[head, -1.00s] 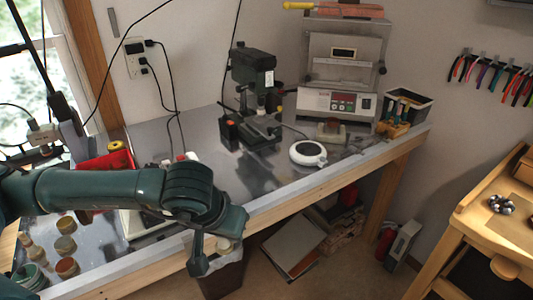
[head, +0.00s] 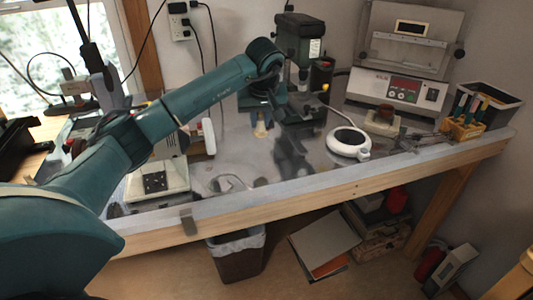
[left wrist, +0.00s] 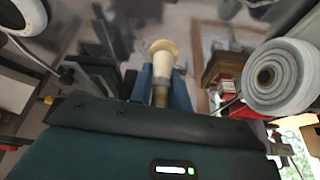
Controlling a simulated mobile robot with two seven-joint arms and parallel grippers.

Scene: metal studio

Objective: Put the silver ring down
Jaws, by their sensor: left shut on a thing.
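My left gripper (head: 262,120) points down over the metal-topped bench (head: 230,165), in front of a dark green bench machine. Its two blue fingers also show in the left wrist view (left wrist: 163,85). They are shut on a pale, tapered piece (left wrist: 163,62) with a tan round end; its yellowish part shows under the fingers in the head view (head: 261,131). I cannot make out a silver ring; one between the fingers would be hidden or too small to see. Whether the held piece touches the bench is unclear. My right gripper is not in view.
A white round device (head: 348,144) stands right of the gripper. A control box with a red display (head: 400,89) stands behind it. The green machine (head: 298,45) is close behind the gripper. A white-based device (head: 160,188) stands at left. The bench's front middle looks mostly clear.

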